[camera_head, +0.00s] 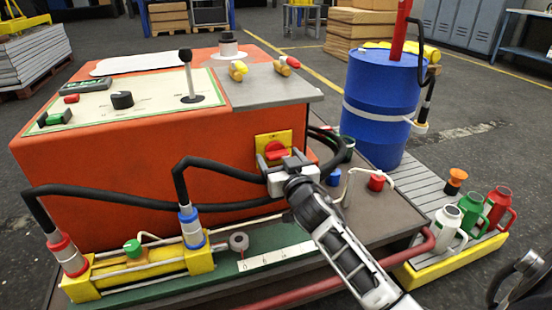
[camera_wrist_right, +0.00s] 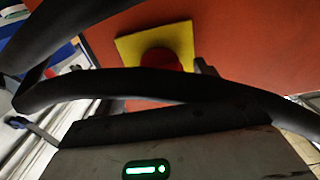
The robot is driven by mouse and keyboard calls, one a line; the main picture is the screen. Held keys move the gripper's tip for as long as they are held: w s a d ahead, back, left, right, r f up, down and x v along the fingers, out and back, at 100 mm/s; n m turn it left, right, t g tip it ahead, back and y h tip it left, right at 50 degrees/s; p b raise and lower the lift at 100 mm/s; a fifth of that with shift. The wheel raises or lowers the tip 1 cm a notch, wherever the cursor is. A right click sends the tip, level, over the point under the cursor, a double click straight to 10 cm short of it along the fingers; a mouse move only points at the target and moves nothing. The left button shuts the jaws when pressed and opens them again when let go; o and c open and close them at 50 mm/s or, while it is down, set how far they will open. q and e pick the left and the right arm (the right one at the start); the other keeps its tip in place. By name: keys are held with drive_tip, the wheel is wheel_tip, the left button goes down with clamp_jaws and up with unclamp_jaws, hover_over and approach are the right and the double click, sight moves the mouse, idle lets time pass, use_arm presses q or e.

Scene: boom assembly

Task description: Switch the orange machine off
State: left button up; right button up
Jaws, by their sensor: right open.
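The orange machine (camera_head: 110,185) fills the left and middle of the head view. A red rotary switch (camera_head: 276,150) sits on a yellow plate (camera_head: 262,139) at the right end of its front face. My right gripper (camera_head: 287,160) is open just in front of the switch, its body covering the area below the plate. In the right wrist view, the red switch (camera_wrist_right: 166,59) and yellow plate (camera_wrist_right: 140,48) show beyond a black hose, which hides the plate's lower part. I cannot tell whether the fingers touch the switch. My left gripper does not show.
Black hoses (camera_head: 225,172) run along the machine's front, close to my right gripper; one crosses the wrist view (camera_wrist_right: 130,84). A yellow cylinder (camera_head: 140,270) lies at front left. A blue drum (camera_head: 378,105) stands at right, with several bottles (camera_head: 470,215) on a yellow-edged platform.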

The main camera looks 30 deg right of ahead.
drive_tip(key=c, duration=1)
